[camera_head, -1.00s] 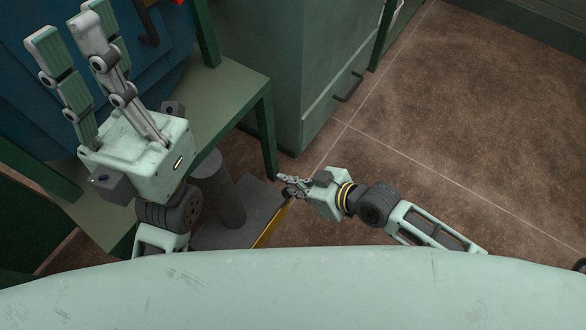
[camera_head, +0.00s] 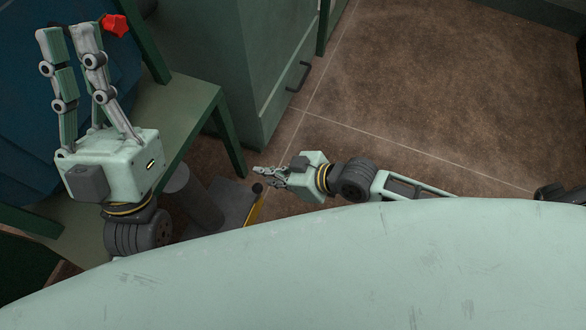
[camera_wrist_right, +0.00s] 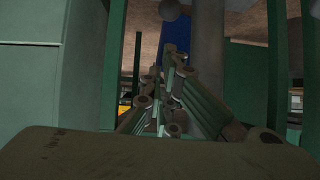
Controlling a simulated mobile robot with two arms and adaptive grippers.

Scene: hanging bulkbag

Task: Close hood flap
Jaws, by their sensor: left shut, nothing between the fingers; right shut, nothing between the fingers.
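No hood flap can be clearly made out. A large blue surface (camera_head: 30,110) fills the upper left of the head view, partly behind my left gripper; I cannot tell whether it belongs to the hood. My left gripper (camera_head: 66,32) is shut and empty, its fingers pointing up the picture in front of the blue surface. My right gripper (camera_head: 262,172) is shut and empty, low over the floor near a green frame leg. In the right wrist view its fingers (camera_wrist_right: 172,62) point ahead between green uprights, with a blue patch (camera_wrist_right: 173,30) beyond.
A red star-shaped knob (camera_head: 116,26) sits beside the left fingers. A green frame ledge (camera_head: 165,110) and its leg (camera_head: 230,140) stand between my grippers. A green cabinet (camera_head: 245,60) with a dark handle (camera_head: 299,76) is behind. Brown floor (camera_head: 430,90) is open to the right.

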